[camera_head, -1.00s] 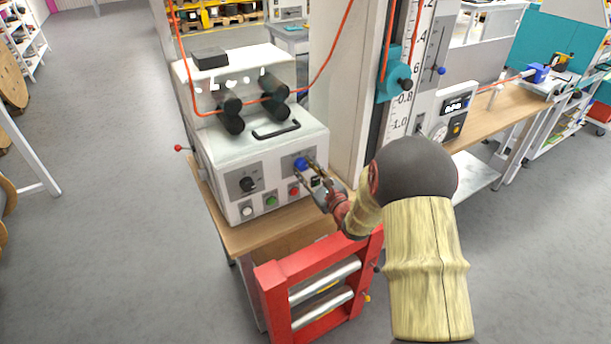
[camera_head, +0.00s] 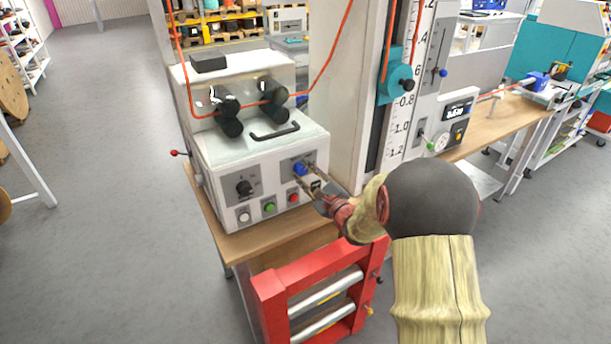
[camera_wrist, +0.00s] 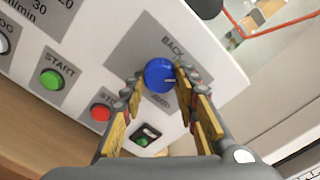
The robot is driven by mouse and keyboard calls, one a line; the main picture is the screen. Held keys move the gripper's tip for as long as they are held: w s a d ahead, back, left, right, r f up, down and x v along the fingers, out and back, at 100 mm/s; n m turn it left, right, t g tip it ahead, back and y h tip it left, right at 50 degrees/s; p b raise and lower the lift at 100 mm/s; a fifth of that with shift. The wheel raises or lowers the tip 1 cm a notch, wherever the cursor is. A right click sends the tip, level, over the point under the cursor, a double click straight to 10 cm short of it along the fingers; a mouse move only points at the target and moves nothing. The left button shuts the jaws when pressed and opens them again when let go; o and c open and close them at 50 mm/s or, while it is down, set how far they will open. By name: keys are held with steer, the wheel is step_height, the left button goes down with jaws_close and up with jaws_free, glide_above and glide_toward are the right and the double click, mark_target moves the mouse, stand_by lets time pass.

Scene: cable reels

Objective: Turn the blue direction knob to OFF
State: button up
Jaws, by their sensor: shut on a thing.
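The blue direction knob (camera_wrist: 159,75) sits on a grey plate at the right of the white machine's front panel; it also shows in the head view (camera_head: 299,169). A white mark on it points to the right in the wrist view. The word BACK is readable beside it; other lettering on the plate is partly hidden by my fingers. My gripper (camera_wrist: 158,82) has one yellow-padded finger on each side of the knob and is shut on it. In the head view my gripper (camera_head: 306,172) reaches the panel from the lower right.
A red button (camera_wrist: 101,112), a green START button (camera_wrist: 52,79) and a small rocker switch (camera_wrist: 146,134) are close to my fingers. A black dial (camera_head: 245,187) is further left. A red roller frame (camera_head: 320,290) stands below, and a tall scale post (camera_head: 345,120) to the right.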

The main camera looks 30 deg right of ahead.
steer(key=shift+f, duration=0.1)
steer(key=o, duration=1.2)
steer(key=shift+c, duration=0.2)
steer(key=shift+s, duration=0.1)
steer(key=s, duration=1.2)
steer(key=shift+d, duration=0.15)
steer(key=shift+w, duration=0.1)
